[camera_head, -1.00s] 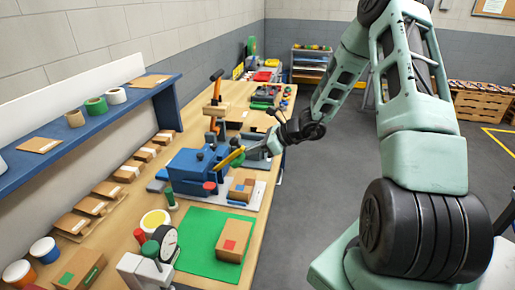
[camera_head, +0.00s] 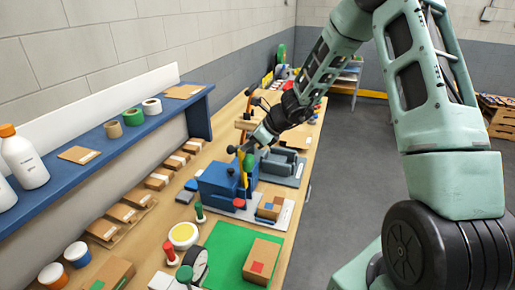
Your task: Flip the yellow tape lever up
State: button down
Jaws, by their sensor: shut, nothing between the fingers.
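The yellow lever (camera_head: 243,175) is on the right side of the blue tape machine (camera_head: 216,184) on the workbench. It stands close to upright, with its upper end near a green round part (camera_head: 249,162). My gripper (camera_head: 247,149) is shut and empty, just above the top of the lever and the green part. I cannot tell whether the fingertips touch the lever. My wrist partly hides what lies behind the machine.
A grey vise-like block (camera_head: 285,163) stands right of the machine. In front are small boxes on a white plate (camera_head: 265,222) and a cardboard box on a green mat (camera_head: 225,240). A blue shelf (camera_head: 150,125) runs along the left wall.

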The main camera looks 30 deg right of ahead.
jog(key=shift+w+a+r, duration=0.15)
jog(key=shift+w+a, duration=0.25)
